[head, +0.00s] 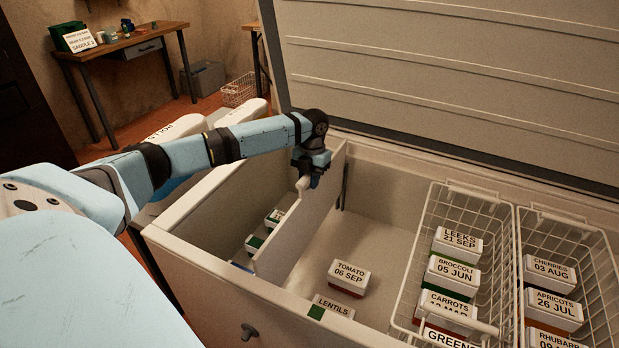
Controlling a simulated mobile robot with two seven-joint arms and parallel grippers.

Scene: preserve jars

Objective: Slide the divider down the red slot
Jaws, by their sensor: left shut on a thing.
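The divider (300,228) is a white upright panel inside the open chest freezer (185,243). It runs from near the back wall toward the front, left of the middle. My left gripper (313,176) is shut on the divider's top edge, near its back end. A dark vertical strip (345,187) shows on the back wall just right of the divider. I make out no red slot; the divider and my arm hide part of the walls. Whether the divider's lower edge touches the floor I cannot tell. My right gripper is out of view.
A tomato box (349,277) and a lentils box (331,307) lie right of the divider. Several small boxes (254,243) lie left of it. Wire baskets (466,197) with labelled boxes fill the right side. The raised lid (450,70) stands behind.

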